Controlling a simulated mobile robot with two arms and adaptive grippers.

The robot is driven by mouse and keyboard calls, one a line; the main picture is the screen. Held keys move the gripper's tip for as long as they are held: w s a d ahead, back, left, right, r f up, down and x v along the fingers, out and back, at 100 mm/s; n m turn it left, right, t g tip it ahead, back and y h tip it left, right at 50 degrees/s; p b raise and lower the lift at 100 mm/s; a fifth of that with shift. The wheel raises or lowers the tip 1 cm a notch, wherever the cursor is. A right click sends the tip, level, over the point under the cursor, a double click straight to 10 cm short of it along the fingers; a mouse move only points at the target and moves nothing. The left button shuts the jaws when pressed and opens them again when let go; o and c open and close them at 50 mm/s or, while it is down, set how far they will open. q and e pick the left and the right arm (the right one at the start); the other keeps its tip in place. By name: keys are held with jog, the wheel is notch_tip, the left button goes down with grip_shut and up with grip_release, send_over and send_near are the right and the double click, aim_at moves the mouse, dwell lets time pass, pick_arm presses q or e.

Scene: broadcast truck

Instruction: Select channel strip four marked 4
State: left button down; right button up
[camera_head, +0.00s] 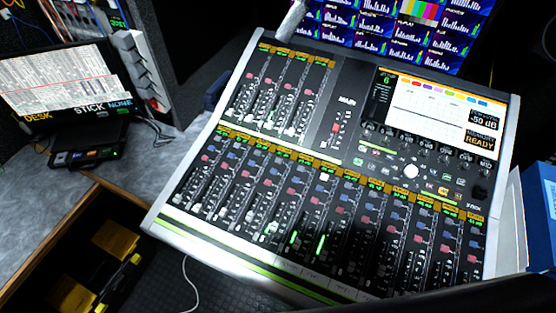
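The mixing console (338,130) fills the middle and right of the head view, tilted in the picture. Its lower bank (330,215) has several channel strips, each with an amber header, coloured buttons and a fader. A shorter upper bank (282,90) of strips is at its upper left. The strip numbers are too small to read, so I cannot tell which one is marked 4. The console display (440,107) shows a green 6 at its upper left and the word READY at right. Neither of my grippers is in view.
A wall of monitors (390,25) stands behind the console. At left, a tilted screen (65,80) reading DESK, STICK and NONE stands by a small button box (85,157) on a grey desk (35,210). A blue box (540,215) is at the right edge.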

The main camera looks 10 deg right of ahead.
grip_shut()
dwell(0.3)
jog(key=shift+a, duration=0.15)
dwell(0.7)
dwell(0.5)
